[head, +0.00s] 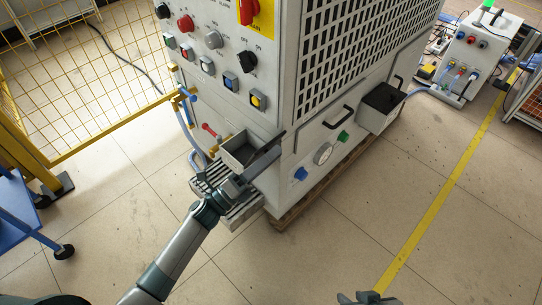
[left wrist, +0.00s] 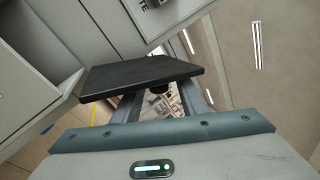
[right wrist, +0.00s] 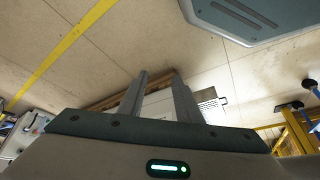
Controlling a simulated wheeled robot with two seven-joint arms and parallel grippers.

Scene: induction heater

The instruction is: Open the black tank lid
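The near tank (head: 236,146) is a grey open-topped box on the machine's side, with its inside visible. Its black lid (head: 268,147) is raised and tilted at the box's right side. In the left wrist view the black lid (left wrist: 142,77) lies across the fingertips of my left gripper (left wrist: 160,100). The fingers are apart; whether they touch the lid is unclear. My left gripper (head: 250,172) is at the tank's front right in the head view. My right gripper (right wrist: 158,95) is open and empty, low over the floor; it shows at the head view's bottom edge (head: 366,298).
A second grey tank with a closed black lid (head: 383,98) is on the machine's right face, beside a black handle (head: 338,117). A yellow mesh fence (head: 80,90) stands at left, a blue cart (head: 22,215) at lower left.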

